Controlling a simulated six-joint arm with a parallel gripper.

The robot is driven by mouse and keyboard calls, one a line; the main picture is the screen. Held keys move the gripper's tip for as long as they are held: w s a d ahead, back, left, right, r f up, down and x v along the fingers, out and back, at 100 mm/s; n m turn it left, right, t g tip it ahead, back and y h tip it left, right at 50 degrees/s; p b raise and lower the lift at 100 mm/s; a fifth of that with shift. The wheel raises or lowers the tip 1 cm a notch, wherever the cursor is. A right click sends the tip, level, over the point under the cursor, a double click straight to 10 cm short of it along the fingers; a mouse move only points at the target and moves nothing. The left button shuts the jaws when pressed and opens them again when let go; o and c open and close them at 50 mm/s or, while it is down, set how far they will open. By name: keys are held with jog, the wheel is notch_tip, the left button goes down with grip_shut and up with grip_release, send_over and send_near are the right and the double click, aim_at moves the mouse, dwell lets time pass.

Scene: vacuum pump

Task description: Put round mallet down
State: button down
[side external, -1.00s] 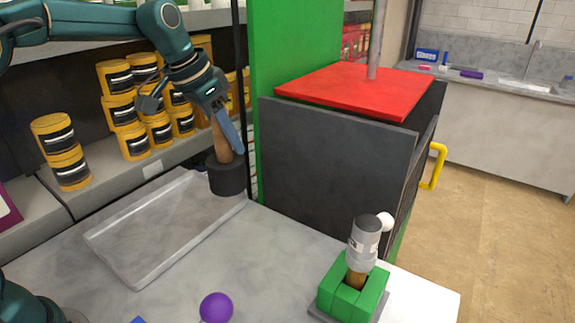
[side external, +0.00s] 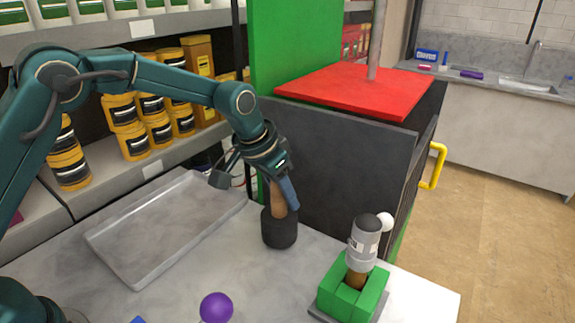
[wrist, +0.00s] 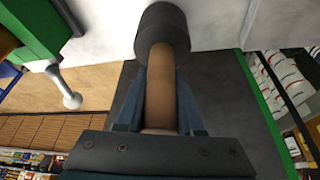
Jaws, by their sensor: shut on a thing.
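The round mallet has a dark cylindrical head (side external: 279,230) and a brown wooden handle (side external: 278,199). My gripper (side external: 287,192) is shut on the handle and holds the mallet nearly upright, head down. The head is at or just above the back of the grey table (side external: 225,270), in front of the dark cabinet. I cannot tell if it touches. In the wrist view the handle (wrist: 160,85) runs between both fingers to the head (wrist: 162,25).
An empty metal tray (side external: 115,262) lies left of the mallet. A green block holder (side external: 340,300) with a grey-headed tool (side external: 364,240) stands at the right. A purple ball (side external: 216,308) is at the front. The dark cabinet (side external: 335,160) with a red plate (side external: 350,90) rises behind.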

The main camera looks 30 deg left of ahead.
aim_at(267, 220)
dwell(0.3)
jog(key=c, duration=0.5)
grip_release()
jog(key=shift+f, duration=0.2)
jog(key=shift+c, duration=0.2)
jog(key=shift+r, duration=0.1)
jog(key=v, duration=1.1)
jog(key=s+a+r+n, duration=0.1)
jog(key=s+a+r, duration=0.1)
jog(key=s, duration=0.3)
jog(key=s+a+r, duration=0.1)
jog(key=s+a, duration=0.1)
jog(key=s, duration=0.4)
jog(key=s+a+f+n+t+y, duration=0.1)
jog(key=s+f, duration=0.3)
jog(key=s, duration=0.6)
jog(key=shift+s+a+f+n, duration=0.25)
jog(key=shift+a+f+n, duration=0.15)
jog(key=shift+a+n, duration=0.15)
jog(key=shift+o, duration=0.3)
